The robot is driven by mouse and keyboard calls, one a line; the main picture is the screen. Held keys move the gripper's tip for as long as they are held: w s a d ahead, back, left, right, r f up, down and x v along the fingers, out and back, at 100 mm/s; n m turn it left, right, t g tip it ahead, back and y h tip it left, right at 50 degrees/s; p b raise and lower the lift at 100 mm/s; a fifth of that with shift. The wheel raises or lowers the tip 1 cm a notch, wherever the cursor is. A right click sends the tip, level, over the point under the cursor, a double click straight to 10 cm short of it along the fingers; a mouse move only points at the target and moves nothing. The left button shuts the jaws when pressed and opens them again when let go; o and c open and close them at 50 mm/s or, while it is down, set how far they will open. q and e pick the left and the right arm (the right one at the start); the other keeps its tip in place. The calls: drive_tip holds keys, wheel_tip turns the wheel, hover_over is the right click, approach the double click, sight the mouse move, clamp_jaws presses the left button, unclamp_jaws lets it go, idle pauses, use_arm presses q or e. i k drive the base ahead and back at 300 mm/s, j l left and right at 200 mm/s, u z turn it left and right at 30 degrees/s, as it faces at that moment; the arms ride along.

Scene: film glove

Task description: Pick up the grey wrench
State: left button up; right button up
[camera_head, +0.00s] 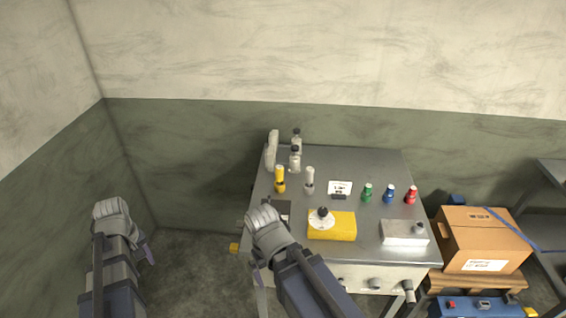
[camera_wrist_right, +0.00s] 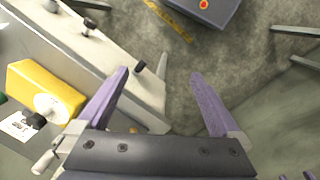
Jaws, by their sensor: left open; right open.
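I cannot make out a clear wrench shape. A slim grey tool or bottle (camera_head: 309,181) stands on the metal table (camera_head: 360,165), right of a similar yellow one (camera_head: 280,180). My left gripper (camera_head: 124,248) is open, left of the table and well apart from it, with nothing seen in it. My right gripper (camera_wrist_right: 158,75) is open and empty over the floor by the table's front edge. In the head view, my right arm covers the table's front left corner.
A yellow block (camera_head: 345,228), a grey box (camera_head: 404,233) and green, blue and red bottles (camera_head: 388,194) stand on the table. A cardboard box (camera_head: 480,240) is at right. Knobs (camera_wrist_right: 140,68) stick out of the table's front.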

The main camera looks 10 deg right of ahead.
sight(309, 176)
drive_tip(key=i+z, duration=0.1)
drive_tip(key=z, duration=1.45)
drive_tip(key=i+j, duration=0.25)
drive_tip(key=i, duration=0.15)
drive_tip(key=i+j, duration=0.25)
drive_tip(key=i, duration=0.15)
